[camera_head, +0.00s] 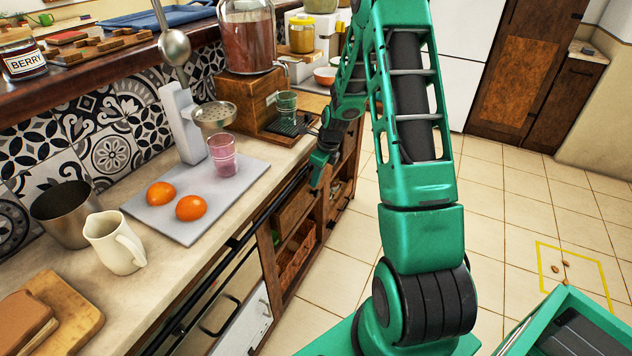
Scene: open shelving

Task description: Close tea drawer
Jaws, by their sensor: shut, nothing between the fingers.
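My green arm reaches over the counter's front edge, with my gripper (317,182) small and far off at its end. It is shut and empty, pointing down just in front of the wooden shelving unit. The unit has a wooden drawer front (293,214) close below and left of my gripper. I cannot tell which drawer holds tea, nor how far any drawer stands out. My gripper and arm hide part of the unit's far side. Whether my gripper touches a drawer is too small to tell.
The counter holds a grey board (228,187) with oranges and a pink glass (222,158), a cream jug (115,243), a metal pot (68,212) and a wooden-based drink dispenser (249,98). Metal handles (221,314) jut from the near counter front. The tiled floor (513,205) at right is mostly free.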

